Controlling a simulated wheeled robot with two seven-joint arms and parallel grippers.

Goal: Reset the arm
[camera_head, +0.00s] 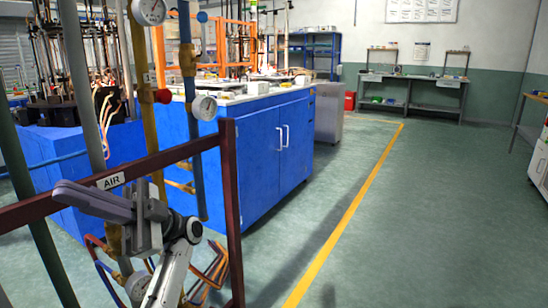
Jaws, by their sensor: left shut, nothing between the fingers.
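My left gripper (66,196) is at the lower left of the head view. Its grey fingers point left and lie together, with nothing seen between them. It shows in front of the dark red pipe frame (229,190), just below the white AIR label (111,181). I cannot tell whether it touches the frame. My left forearm rises from the bottom edge to it. My right gripper is not in view.
Upright pipes carry a round gauge (204,107) and a red knob (163,96) close to my left arm. Copper and blue tubes hang below. A blue cabinet (262,160) stands behind. The green floor (440,220) right of the yellow line (345,220) is clear.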

